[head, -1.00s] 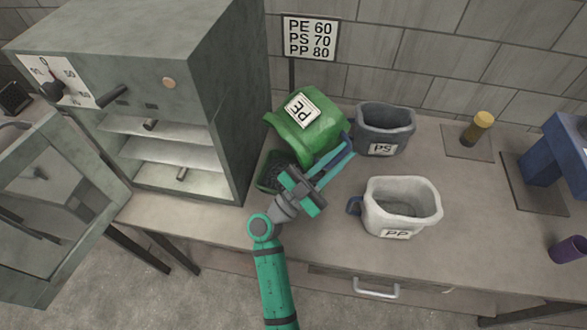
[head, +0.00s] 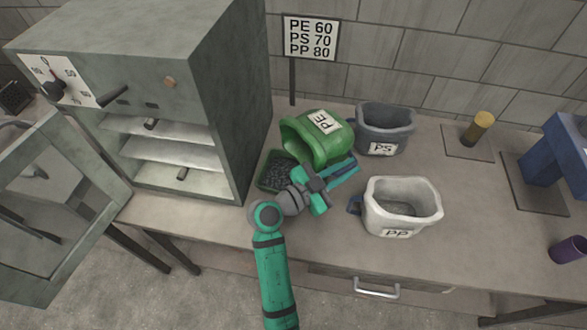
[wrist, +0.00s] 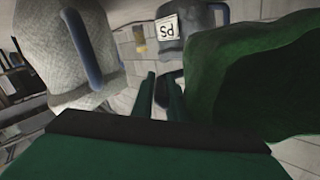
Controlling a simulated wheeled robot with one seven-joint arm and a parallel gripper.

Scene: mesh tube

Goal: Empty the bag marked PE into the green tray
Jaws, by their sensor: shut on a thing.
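The green bag marked PE (head: 322,134) is tilted on its side, its mouth facing left and down beside the green tray (head: 264,172). It also fills the right of the wrist view (wrist: 262,80). Dark grey pellets (head: 281,172) lie in the tray. My gripper (head: 350,168) is shut on the PE bag at its near right side. I cannot see whether pellets are left inside the bag.
The grey PS bag (head: 385,130) stands close behind and right of the PE bag. The white PP bag (head: 402,208) stands to the front right. The open oven cabinet (head: 235,130) is close on the left. A sign (head: 310,37) stands behind.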

